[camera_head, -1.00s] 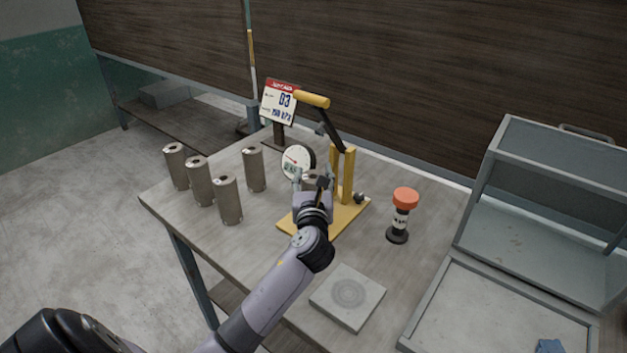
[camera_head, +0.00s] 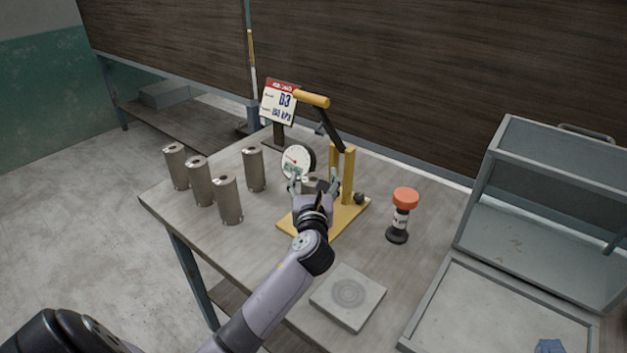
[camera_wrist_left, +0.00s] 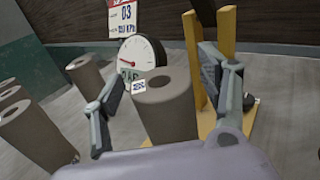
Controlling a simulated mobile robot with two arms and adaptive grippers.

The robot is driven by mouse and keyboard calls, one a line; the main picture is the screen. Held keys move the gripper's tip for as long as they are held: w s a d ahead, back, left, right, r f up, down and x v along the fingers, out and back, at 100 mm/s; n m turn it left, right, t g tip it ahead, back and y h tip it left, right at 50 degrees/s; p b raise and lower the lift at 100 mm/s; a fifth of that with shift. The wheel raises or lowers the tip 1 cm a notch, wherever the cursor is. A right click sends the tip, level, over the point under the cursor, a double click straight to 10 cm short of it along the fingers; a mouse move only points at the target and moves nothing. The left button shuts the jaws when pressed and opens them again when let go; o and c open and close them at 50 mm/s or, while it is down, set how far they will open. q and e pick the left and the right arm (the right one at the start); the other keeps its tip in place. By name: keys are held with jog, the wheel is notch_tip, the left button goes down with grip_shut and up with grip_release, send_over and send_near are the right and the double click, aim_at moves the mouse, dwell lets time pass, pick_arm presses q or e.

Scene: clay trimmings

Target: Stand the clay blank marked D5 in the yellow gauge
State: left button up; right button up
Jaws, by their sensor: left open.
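A grey clay blank (camera_wrist_left: 168,110) stands upright between the open fingers of my left gripper (camera_head: 314,186). It is mostly hidden in the head view, where its top (camera_head: 312,178) shows over the base of the yellow gauge (camera_head: 348,178). In the left wrist view both fingers stand apart from its sides. I cannot read a D5 mark on it. The gauge has a yellow base plate, two posts, a raised lever with a yellow handle (camera_head: 312,99) and a round white dial (camera_head: 295,160). My right gripper is not in view.
Several similar blanks, such as the front one (camera_head: 228,201), stand at the table's left. An orange-topped stamp (camera_head: 404,198), a square slab (camera_head: 348,297) and a grey metal box (camera_head: 480,290) lie to the right.

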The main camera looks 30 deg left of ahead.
pick_arm(q)
jog(key=shift+r, duration=0.25)
jog(key=v, duration=1.2)
jog(key=shift+b, duration=0.35)
jog(key=shift+s+f, duration=0.1)
jog(key=shift+f, duration=0.1)
